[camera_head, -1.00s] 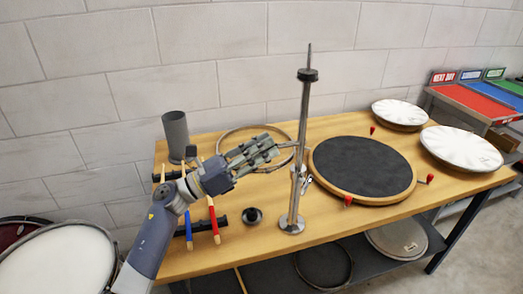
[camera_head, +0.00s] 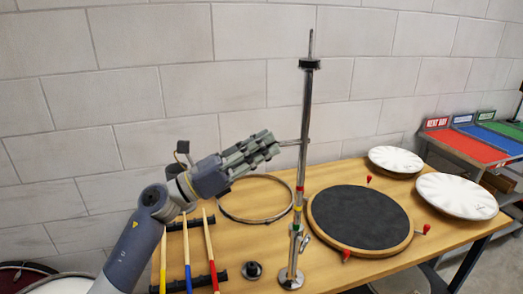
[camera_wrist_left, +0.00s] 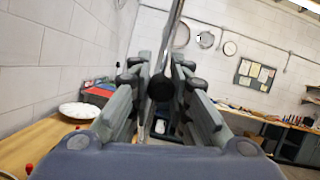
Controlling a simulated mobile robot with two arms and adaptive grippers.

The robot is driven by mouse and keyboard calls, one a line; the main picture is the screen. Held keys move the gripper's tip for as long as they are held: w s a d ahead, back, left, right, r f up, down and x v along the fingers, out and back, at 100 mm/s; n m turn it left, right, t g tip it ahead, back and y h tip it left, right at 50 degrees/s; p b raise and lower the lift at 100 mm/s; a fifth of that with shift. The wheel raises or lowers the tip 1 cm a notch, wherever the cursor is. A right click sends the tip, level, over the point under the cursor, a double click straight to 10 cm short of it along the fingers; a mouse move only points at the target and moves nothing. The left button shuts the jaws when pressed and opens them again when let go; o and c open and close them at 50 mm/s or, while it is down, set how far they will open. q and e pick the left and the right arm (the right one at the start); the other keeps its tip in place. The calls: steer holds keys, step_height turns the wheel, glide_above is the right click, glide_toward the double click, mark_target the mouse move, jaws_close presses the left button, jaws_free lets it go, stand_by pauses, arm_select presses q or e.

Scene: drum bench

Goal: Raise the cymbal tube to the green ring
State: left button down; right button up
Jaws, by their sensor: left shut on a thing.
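The cymbal tube (camera_head: 304,120) stands upright in its stand on the bench, with a black collar near its top. The round stand base (camera_head: 290,278) rests on the bench. My left gripper (camera_head: 277,145) is left of the tube, shut on the side handle (camera_head: 291,142) that sticks out from it. In the left wrist view a black knob (camera_wrist_left: 161,88) sits between the fingers, with the tube beyond. My right gripper is not in view.
A black drum pad (camera_head: 360,222) lies right of the stand, two white cymbal-like discs (camera_head: 396,160) behind it. A metal hoop (camera_head: 232,211) lies behind the stand on the left. Drumsticks (camera_head: 187,258) lie at front left. A black round part (camera_head: 252,270) sits left of the base.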

arm_select(q)
steer(key=shift+a+r, duration=0.1)
steer(key=shift+r, duration=0.1)
steer(key=c, duration=1.6)
jaws_free()
steer(key=shift+o, duration=0.4)
steer(key=shift+f, duration=0.1)
steer(key=v, duration=1.2)
